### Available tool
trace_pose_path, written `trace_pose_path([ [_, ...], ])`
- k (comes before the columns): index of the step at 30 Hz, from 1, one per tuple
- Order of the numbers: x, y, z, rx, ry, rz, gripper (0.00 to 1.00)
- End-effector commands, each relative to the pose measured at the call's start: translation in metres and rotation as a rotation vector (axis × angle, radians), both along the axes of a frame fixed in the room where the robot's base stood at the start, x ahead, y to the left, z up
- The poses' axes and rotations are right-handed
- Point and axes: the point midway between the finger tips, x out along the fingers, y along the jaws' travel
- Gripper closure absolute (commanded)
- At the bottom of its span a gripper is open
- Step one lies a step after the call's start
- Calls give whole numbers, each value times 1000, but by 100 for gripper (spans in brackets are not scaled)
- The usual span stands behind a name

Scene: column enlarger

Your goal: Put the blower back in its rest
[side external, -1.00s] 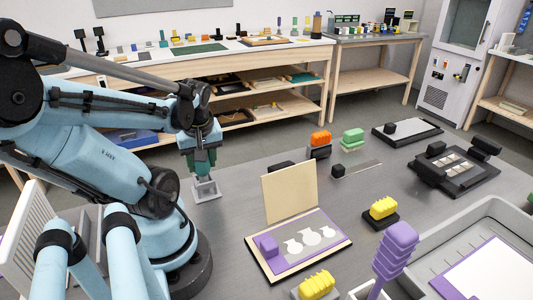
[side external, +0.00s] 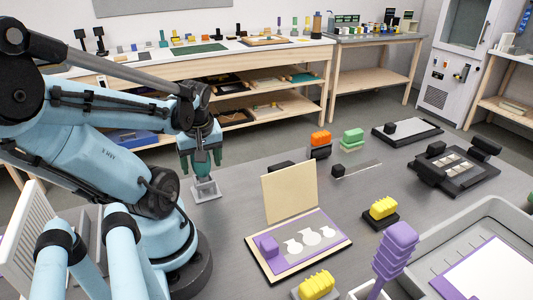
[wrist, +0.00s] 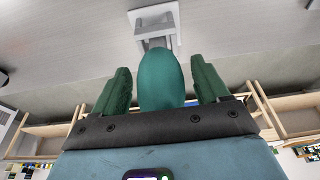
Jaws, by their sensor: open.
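The blower (wrist: 161,78) is a smooth teal bulb. In the wrist view it sits between the two dark green fingers of my gripper (wrist: 161,73), with a gap on each side. My gripper is open around it and not visibly touching it. The light grey rest (wrist: 143,20) is just beyond the bulb, which overlaps it in the picture. In the side view the rest (side external: 206,194) stands on the grey table, directly under my gripper (side external: 201,163). The blower's lower end appears to be at the rest, but how it is seated is hidden.
A purple board (side external: 327,246) with white cut-outs and an upright cream panel (side external: 289,193) stands to the right. The table around the rest is clear.

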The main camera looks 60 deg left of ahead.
Motion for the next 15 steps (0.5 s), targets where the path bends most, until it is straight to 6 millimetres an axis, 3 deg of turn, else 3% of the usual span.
trace_pose_path([
  [15,1,-3,13,0,0,-1,26],
])
